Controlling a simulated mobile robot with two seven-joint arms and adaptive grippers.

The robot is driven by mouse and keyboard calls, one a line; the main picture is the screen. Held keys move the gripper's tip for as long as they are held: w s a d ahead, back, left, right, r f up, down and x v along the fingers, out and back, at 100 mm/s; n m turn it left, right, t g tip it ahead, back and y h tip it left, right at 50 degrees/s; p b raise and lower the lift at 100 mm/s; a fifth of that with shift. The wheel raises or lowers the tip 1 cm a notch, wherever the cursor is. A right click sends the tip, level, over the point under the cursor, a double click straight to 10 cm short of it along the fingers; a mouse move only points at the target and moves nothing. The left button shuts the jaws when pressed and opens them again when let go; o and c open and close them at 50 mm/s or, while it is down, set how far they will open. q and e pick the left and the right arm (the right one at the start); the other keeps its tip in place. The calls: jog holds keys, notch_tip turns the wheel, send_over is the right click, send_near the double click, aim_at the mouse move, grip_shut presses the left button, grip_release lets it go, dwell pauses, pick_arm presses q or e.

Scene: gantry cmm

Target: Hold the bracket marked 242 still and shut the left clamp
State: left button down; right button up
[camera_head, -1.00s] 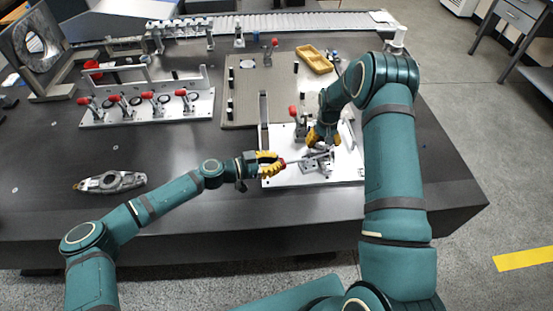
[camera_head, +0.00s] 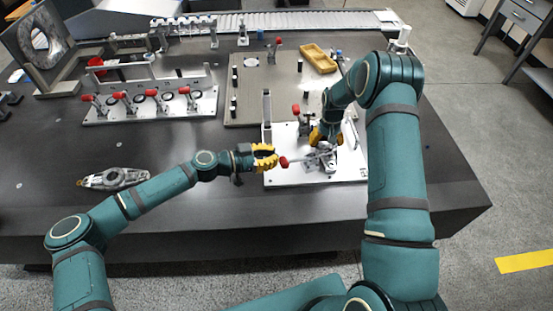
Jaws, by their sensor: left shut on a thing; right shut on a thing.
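A white fixture plate (camera_head: 290,177) lies on the dark table at centre right. On it sits a small grey metal bracket (camera_head: 328,158); its mark cannot be read. My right gripper (camera_head: 318,138) reaches down from above and is shut on the bracket, its fingers partly hidden by the arm. A clamp handle with a red knob (camera_head: 285,162) lies low, pointing left over the plate's left edge. My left gripper (camera_head: 274,159), with yellow fingers, is shut at this red knob. Another clamp, with its red knob (camera_head: 296,109) raised, stands at the back of the plate.
A plate with several red-knobbed clamps (camera_head: 150,113) stands at the back left. A grey perforated board (camera_head: 262,85) and a yellow tray (camera_head: 319,59) lie behind the fixture. The table between is clear.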

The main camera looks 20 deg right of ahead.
pick_arm(q)
jog(key=a+f, duration=0.1)
jog(key=a, duration=0.1)
jog(key=a+f, duration=0.2)
jog(key=a, duration=0.1)
jog(key=a+f, duration=0.2)
jog(key=shift+s+a, duration=0.1)
jog(key=shift+a, duration=0.25)
pick_arm(e)
jog(key=o, duration=1.2)
notch_tip(320, 180, up, 12)
jog(key=shift+d+f, duration=0.1)
